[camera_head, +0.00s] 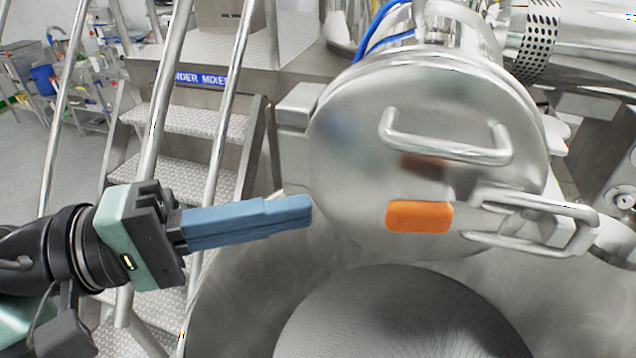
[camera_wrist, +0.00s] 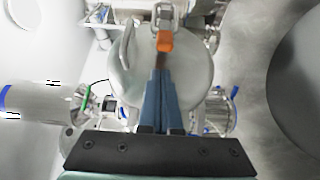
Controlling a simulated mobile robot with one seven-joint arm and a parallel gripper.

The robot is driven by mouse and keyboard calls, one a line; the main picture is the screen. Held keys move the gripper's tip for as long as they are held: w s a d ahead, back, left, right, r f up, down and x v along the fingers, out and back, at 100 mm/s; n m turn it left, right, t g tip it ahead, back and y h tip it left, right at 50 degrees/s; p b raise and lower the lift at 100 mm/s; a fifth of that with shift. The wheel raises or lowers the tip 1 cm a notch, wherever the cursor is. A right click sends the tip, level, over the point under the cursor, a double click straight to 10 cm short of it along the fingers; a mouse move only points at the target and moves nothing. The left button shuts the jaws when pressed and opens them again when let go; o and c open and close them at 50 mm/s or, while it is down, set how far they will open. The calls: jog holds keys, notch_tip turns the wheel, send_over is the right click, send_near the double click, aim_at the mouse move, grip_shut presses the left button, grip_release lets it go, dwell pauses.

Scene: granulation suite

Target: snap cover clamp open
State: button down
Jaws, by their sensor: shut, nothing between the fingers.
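The cover clamp has an orange grip (camera_head: 419,216) and a steel wire loop (camera_head: 540,222) reaching to the right. It lies across the lower right front of a round steel cover (camera_head: 350,150), which has a bar handle (camera_head: 445,148). In the wrist view the orange grip (camera_wrist: 165,41) is just beyond my fingertips. My gripper (camera_head: 308,209) has blue fingers pressed together and empty. It points right in the head view, near the cover's lower left edge and left of the orange grip, apart from it. The fingers also show in the wrist view (camera_wrist: 161,75).
A large steel bowl with a dark round opening (camera_head: 400,315) is below the cover. Steel steps with handrails (camera_head: 185,120) stand behind my arm at left. A perforated steel cylinder (camera_head: 535,40) and pipework are at upper right.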

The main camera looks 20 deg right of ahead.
aim_at(372, 196)
jog(key=d+p, duration=0.2)
jog(key=d, duration=0.5)
jog(key=shift+d+r, duration=0.1)
jog(key=shift+d, duration=0.05)
jog(key=shift+d+p, duration=0.35)
jog(key=shift+d, duration=0.2)
jog(key=shift+d, duration=0.1)
